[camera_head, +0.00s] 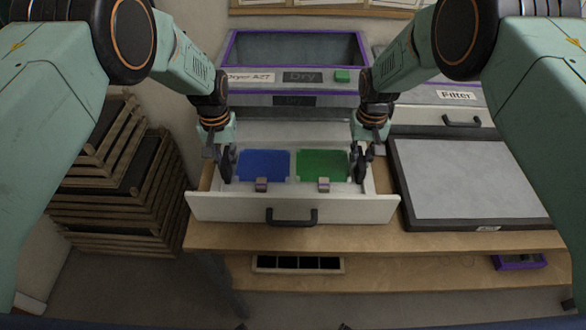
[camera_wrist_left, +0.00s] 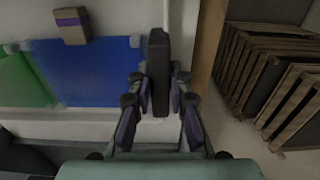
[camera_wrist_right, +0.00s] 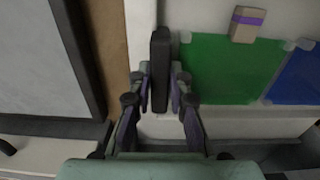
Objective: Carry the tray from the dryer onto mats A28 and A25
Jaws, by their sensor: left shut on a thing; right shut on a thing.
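The tray (camera_head: 294,184) lies in the open white drawer (camera_head: 240,208) of the dryer (camera_head: 295,75), labelled "Dryer A27". It carries a blue panel (camera_head: 263,164) on the left and a green panel (camera_head: 321,163) on the right. My left gripper (camera_head: 224,163) is shut on the black handle (camera_wrist_left: 158,72) at the tray's left side. My right gripper (camera_head: 362,163) is shut on the black handle (camera_wrist_right: 160,68) at its right side. I cannot make out a mat marked A28 or A25.
A dark-framed grey panel (camera_head: 465,180) lies on the bench right of the drawer; its label is too small to read. A "Filter" drawer (camera_head: 450,115) is behind it. Wooden racks (camera_head: 120,200) are stacked at left. A divided box (camera_head: 297,264) sits on the lower shelf.

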